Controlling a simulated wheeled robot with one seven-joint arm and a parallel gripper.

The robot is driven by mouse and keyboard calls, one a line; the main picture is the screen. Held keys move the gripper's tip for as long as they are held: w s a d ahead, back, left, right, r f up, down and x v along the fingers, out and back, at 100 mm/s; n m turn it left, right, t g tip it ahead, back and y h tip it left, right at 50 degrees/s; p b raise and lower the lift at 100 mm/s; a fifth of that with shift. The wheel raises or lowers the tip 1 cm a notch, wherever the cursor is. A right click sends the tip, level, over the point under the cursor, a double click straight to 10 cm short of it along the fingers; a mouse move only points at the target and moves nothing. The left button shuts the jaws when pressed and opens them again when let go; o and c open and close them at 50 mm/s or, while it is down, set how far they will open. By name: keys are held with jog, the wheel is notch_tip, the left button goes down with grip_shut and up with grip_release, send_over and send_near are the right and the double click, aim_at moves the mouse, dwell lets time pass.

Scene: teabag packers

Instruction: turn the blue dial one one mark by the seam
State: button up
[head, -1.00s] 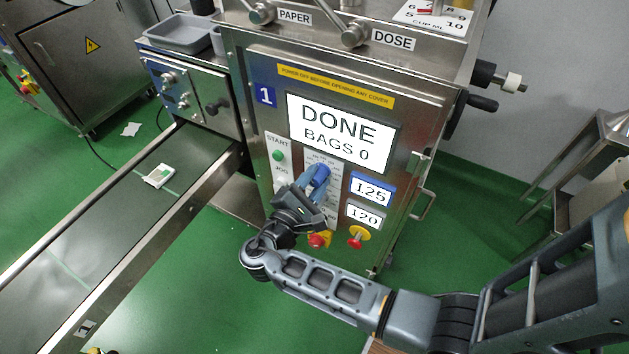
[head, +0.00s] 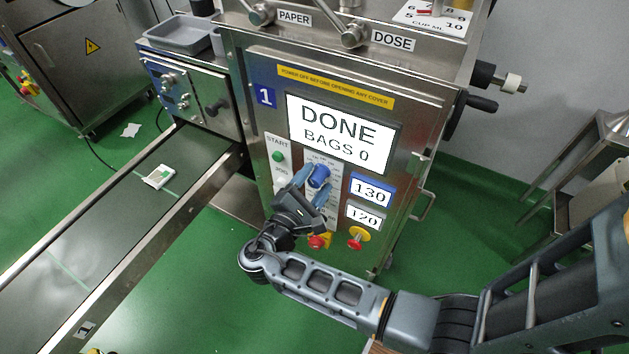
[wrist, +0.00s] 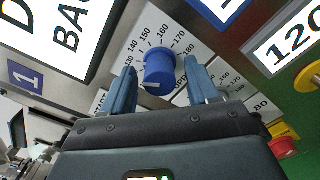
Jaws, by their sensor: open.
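The blue dial (head: 319,176) sits on a scale plate on the machine's front panel, below the big screen. In the wrist view the dial (wrist: 160,72) stands between my two blue fingers, with a gap on each side. Scale numbers from about 130 to 180 ring it. My gripper (head: 311,186) is open around the dial, and it also shows in the wrist view (wrist: 161,92). The blue-framed readout (head: 371,190) beside the dial shows 130. A second dial below is mostly hidden by my gripper.
A grey-framed readout (head: 363,216) shows 120. The screen (head: 340,133) reads DONE, BAGS 0. A green start button (head: 278,157) is at the left. Red stop buttons on yellow (head: 358,238) lie below. A conveyor (head: 110,220) runs at the left with one packet on it.

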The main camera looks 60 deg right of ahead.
jog(key=a, duration=0.7)
jog(key=shift+s+a+b, duration=0.15)
jog(key=shift+a+b, duration=0.1)
jog(key=shift+b, duration=0.15)
jog(key=s+a+f+n+t+y, duration=0.1)
jog(key=s+f+t+y, duration=0.2)
jog(key=s+f+y, duration=0.5)
jog(key=s+a+f+m+t+y, duration=0.1)
jog(key=s+a+f+t+y, duration=0.2)
jog(key=s+a+y, duration=0.4)
jog(key=s+a+r+m+t+y, duration=0.1)
jog(key=s+r+m+t, duration=0.1)
jog(key=r, duration=0.7)
jog(key=s+a+r+m+t+y, duration=0.1)
jog(key=s+r+m+t, duration=0.2)
jog(key=r, duration=0.6)
jog(key=s+a+r+m+t+y, duration=0.1)
jog(key=s+r+m+t, duration=0.2)
jog(key=r, duration=0.6)
jog(key=shift+r+m, duration=0.2)
jog(key=shift+m, duration=0.5)
